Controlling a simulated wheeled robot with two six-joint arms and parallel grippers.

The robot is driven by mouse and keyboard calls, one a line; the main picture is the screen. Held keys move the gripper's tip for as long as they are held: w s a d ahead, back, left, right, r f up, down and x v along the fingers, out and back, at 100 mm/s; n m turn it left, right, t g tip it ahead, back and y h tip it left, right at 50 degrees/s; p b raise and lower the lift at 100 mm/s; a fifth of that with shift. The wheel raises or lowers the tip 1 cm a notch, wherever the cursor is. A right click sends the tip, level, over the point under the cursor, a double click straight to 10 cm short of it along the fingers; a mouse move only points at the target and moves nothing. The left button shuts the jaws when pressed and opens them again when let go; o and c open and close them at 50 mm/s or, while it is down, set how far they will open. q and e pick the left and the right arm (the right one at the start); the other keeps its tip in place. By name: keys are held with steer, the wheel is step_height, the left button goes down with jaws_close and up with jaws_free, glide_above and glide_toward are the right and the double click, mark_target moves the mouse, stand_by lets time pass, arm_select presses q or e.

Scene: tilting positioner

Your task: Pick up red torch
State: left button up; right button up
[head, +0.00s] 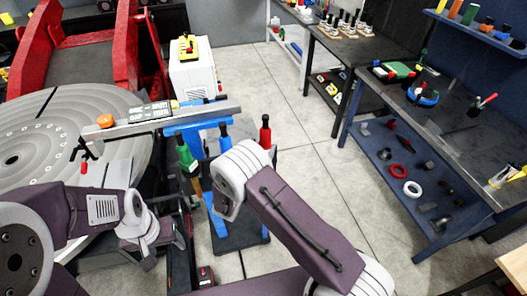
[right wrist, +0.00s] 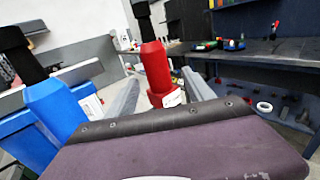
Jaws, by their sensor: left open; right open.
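The red torch (head: 265,132) stands upright, black end up, at the right end of a row on a dark stand (head: 240,232). The blue torch (head: 225,140) and green torch (head: 185,154) stand to its left. In the right wrist view, the red torch (right wrist: 154,68) appears between the two grey fingers of my open right gripper (right wrist: 160,82); contact cannot be told. The blue torch (right wrist: 54,105) is left of the fingers there. In the head view my right wrist hides that gripper. My left gripper (head: 160,240) is open at lower left, away from the torches.
A grey bar with an orange knob (head: 168,117) lies behind the torches, near the round positioner table (head: 30,150). A white cabinet (head: 194,75) stands behind. A blue workbench (head: 455,130) with tools is at right. Open floor (head: 330,190) lies between.

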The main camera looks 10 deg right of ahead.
steer(key=shift+p+x, duration=0.4)
steer(key=shift+x, duration=0.65)
steer(key=shift+w+d+r, duration=0.15)
steer(key=shift+w+d, duration=0.05)
steer(key=shift+w, duration=0.1)
steer(key=shift+a, duration=0.1)
steer(key=shift+a+r+p, duration=0.1)
steer(key=shift+p, duration=0.2)
steer(key=p+x, duration=0.2)
steer(key=x, duration=0.1)
steer(key=shift+r+p, duration=0.15)
steer(key=shift+p, duration=0.2)
steer(key=shift+w+d+f, duration=0.2)
steer(key=shift+w+d, duration=0.2)
steer(key=shift+w, duration=0.05)
steer(key=shift+w+d+f, duration=0.2)
steer(key=shift+w+d, duration=0.15)
steer(key=shift+w, duration=0.15)
steer(key=shift+w+d+f, duration=0.1)
steer(key=shift+f, duration=0.05)
steer(key=shift+c, duration=1.2)
steer(key=shift+s+a, duration=0.25)
steer(key=shift+a, duration=0.05)
steer(key=c, duration=1.1)
steer(key=shift+r, duration=0.3)
steer(key=shift+w+d, duration=0.1)
steer(key=shift+r, duration=0.1)
